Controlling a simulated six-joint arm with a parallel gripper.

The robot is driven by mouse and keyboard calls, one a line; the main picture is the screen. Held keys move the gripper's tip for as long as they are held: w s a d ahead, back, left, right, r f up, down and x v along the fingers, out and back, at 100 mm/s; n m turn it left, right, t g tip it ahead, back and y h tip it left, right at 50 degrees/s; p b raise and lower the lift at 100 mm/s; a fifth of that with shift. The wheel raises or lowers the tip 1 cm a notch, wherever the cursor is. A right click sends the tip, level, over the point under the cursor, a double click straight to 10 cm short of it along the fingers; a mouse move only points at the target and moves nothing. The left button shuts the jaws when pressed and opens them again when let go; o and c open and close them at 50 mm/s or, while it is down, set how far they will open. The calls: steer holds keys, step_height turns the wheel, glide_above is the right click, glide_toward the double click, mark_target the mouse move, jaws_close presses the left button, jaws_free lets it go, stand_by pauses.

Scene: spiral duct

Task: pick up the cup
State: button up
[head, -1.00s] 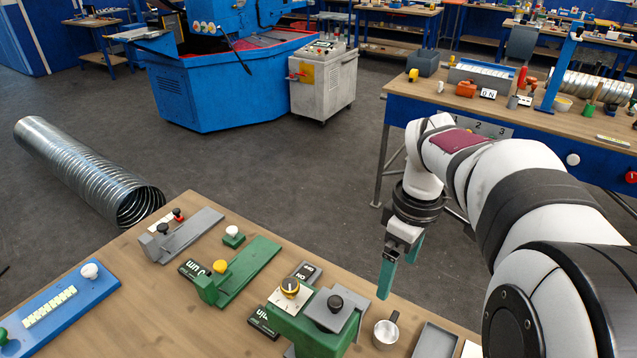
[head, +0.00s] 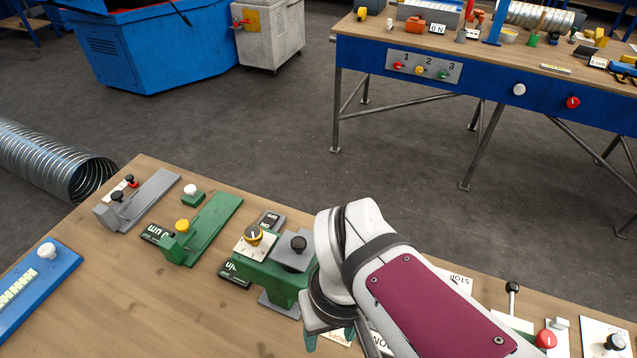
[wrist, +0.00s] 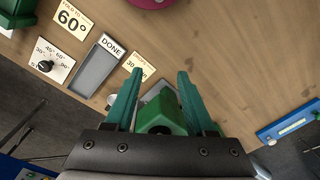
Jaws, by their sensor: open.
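My gripper (wrist: 157,73) is open, with two teal fingers spread and nothing seen held between them. In the head view my gripper (head: 331,340) is low over the wooden bench (head: 130,285), beside the green device (head: 270,272), partly hidden by my arm. In the wrist view a green block (wrist: 160,115) of a device shows between the fingers. A small pale round edge, which looks like the metal cup (wrist: 111,100), shows just left of the left finger and is mostly hidden by it. The cup is not visible in the head view now.
A grey tray (wrist: 96,70) marked DONE lies left of the fingers, beside a dial card (wrist: 47,62). Levers and a red button (head: 546,339) stand at the bench's right. Green and grey fixtures (head: 205,225) stand at left. Bare wood lies at upper right in the wrist view.

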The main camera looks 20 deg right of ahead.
steer(key=w+d+f+n+t+h, duration=0.1)
steer(key=w+d+f+n+h, duration=0.15)
steer(key=w+d+n, duration=0.75)
steer(key=w+d+f+n+t+h, duration=0.1)
steer(key=w+f+n+t, duration=0.3)
steer(key=n, duration=1.3)
steer(key=w+d+f, duration=0.1)
steer(key=f, duration=0.1)
steer(key=w+d+f+g, duration=0.1)
steer(key=f, duration=0.2)
steer(key=w+f+n+g, duration=0.1)
steer(key=f, duration=0.1)
steer(key=shift+w+d+f, duration=0.3)
steer(key=shift+d, duration=0.1)
steer(key=shift+w+x, duration=0.15)
steer(key=shift+x, duration=1.6)
steer(key=shift+w+x, duration=0.2)
steer(key=shift+x, duration=1.6)
steer(key=shift+d+r, duration=0.15)
steer(key=shift+r, duration=0.05)
jaws_close()
